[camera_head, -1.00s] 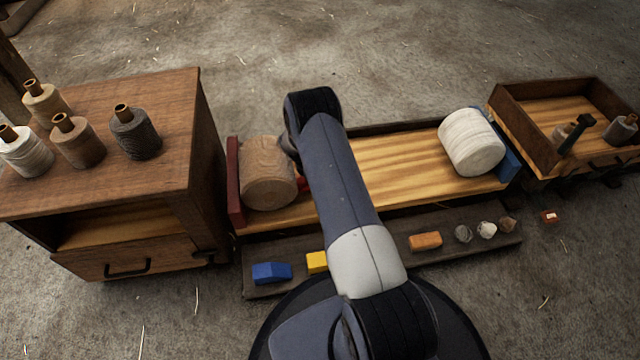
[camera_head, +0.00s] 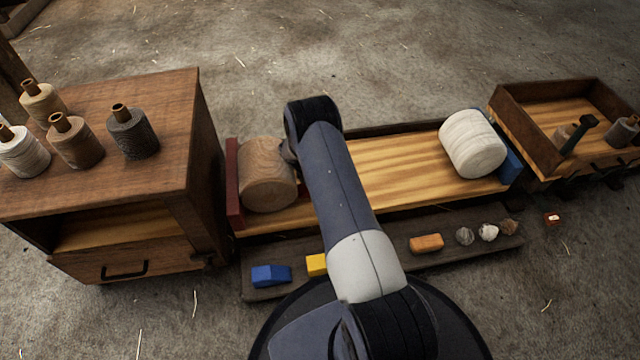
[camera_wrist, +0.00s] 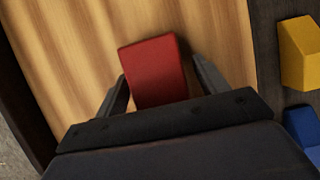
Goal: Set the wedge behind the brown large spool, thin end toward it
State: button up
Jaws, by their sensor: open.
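The brown large spool (camera_head: 267,175) lies on its side at the left end of the wooden bed, beside a dark red end board. A red wedge (camera_wrist: 155,70) rests on the bed planks in the wrist view. My gripper (camera_wrist: 160,72) is open, with one finger on each side of the wedge; I cannot tell whether they touch it. In the head view my arm hides the gripper and wedge, just right of the brown spool. The spool does not show in the wrist view, and which wedge end is thin is unclear.
A white spool (camera_head: 471,143) lies at the bed's right end by a blue board. A front ledge holds a blue block (camera_head: 271,275), a yellow block (camera_head: 317,264), an orange block (camera_head: 426,243) and small balls. A cabinet (camera_head: 190,150) stands left. The bed's middle is clear.

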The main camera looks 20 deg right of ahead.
jog(key=shift+r, duration=0.1)
jog(key=shift+r+p, duration=0.25)
jog(key=shift+p, duration=0.1)
jog(key=p+v, duration=0.4)
jog(key=v, duration=0.7)
jog(key=shift+a+r+p, duration=0.2)
jog(key=shift+r+p, duration=0.05)
jog(key=shift+p, duration=0.1)
